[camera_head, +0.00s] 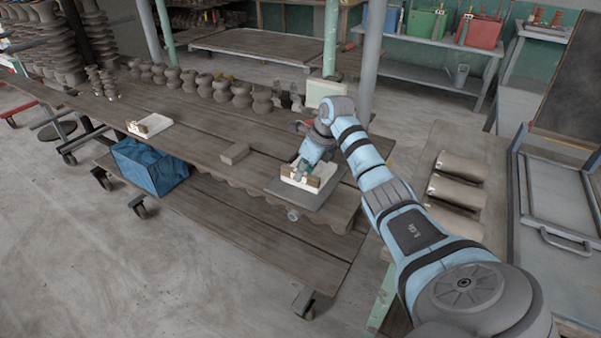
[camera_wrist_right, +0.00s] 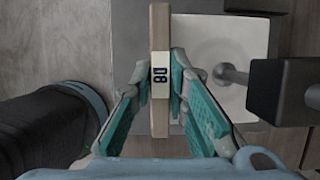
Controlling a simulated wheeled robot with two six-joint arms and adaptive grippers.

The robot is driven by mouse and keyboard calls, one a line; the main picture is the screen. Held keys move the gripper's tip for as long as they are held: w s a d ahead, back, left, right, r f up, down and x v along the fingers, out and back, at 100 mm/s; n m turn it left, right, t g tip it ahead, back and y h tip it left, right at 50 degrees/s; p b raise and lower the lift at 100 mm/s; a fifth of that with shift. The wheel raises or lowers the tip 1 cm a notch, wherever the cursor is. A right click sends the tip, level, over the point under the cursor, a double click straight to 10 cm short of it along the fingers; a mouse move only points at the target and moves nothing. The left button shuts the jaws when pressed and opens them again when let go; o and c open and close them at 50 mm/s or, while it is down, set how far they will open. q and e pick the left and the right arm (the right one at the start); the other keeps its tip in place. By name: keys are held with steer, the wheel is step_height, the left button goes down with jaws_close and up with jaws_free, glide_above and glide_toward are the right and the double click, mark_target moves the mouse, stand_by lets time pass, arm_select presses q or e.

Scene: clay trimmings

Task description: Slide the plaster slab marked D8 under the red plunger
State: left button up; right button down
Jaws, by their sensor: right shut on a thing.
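The slab marked D8 (camera_wrist_right: 160,30) is a narrow tan bar, seen edge-on, with a white label reading D8. My right gripper (camera_wrist_right: 163,88) is shut on it, one teal finger pad on each side. In the head view my right gripper (camera_head: 300,169) holds it low over a grey base plate (camera_head: 290,193). A pale square block lies beside the slab in the wrist view (camera_wrist_right: 240,102). A grey rod with a dark block (camera_wrist_right: 280,92) stands over it. A small red part (camera_head: 308,122) shows behind my wrist; the rest of the plunger is largely hidden. My left gripper is not in view.
The plank table (camera_head: 205,140) carries a brown block (camera_head: 235,153), a white piece (camera_head: 150,125) and a row of clay shapes (camera_head: 222,90). Clay pieces (camera_head: 455,193) lie on the right bench. The table's front left is clear.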

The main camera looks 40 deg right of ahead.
steer(key=c, duration=1.5)
jaws_free()
steer(key=shift+r, duration=0.1)
steer(key=v, duration=1.2)
steer(key=shift+s, duration=0.1)
